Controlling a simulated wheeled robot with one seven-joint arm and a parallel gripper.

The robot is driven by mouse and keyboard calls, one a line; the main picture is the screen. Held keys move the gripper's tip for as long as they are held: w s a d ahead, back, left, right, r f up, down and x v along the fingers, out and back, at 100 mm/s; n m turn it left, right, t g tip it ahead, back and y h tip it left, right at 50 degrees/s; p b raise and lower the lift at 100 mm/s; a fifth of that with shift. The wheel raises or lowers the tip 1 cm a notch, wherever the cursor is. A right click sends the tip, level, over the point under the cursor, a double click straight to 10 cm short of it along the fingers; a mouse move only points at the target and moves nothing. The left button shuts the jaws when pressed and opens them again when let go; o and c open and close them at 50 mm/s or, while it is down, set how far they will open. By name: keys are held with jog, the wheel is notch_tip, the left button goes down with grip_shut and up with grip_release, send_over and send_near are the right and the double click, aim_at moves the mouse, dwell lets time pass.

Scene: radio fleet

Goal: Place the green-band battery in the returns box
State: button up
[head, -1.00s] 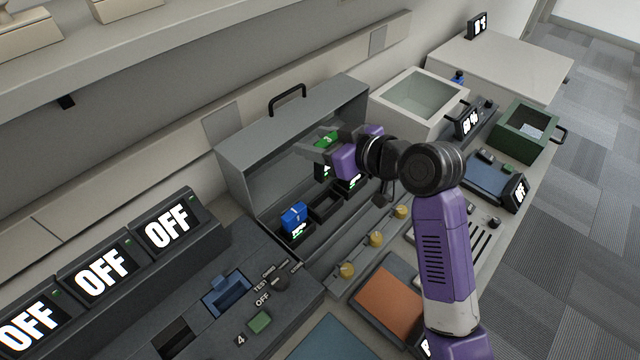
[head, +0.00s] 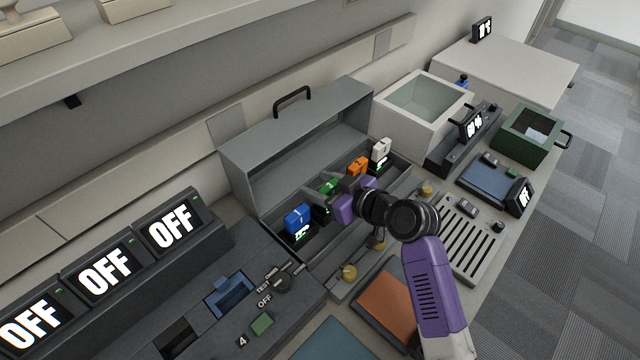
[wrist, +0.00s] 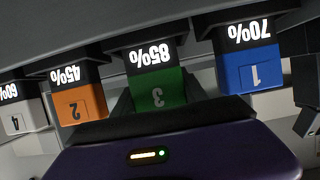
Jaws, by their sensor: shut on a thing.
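The green-band battery (head: 328,187), marked 3, is between the fingers of my gripper (head: 336,192). It stands in the row of slots in the grey open case, between the blue battery (head: 298,220) and the orange battery (head: 357,167). In the wrist view the green battery (wrist: 158,90) is at the centre below an 85% display. My gripper is shut on it; the fingers are partly hidden. An open dark green box (head: 513,146) with a handle stands at the right, and an open white box (head: 388,112) stands behind the case. Neither shows a readable label.
The white battery (head: 380,150) stands at the far end of the row. The case lid (head: 240,157) rises behind the batteries. A blue pad (head: 485,183) and slotted grey tray (head: 468,238) lie between the case and green box.

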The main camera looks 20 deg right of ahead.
jog(key=shift+f, duration=0.15)
jog(key=o, duration=1.5)
jog(key=shift+r, duration=0.2)
jog(key=b+v, duration=0.1)
jog(key=v, duration=1.1)
jog(key=shift+b, duration=0.3)
jog(key=shift+d, duration=0.1)
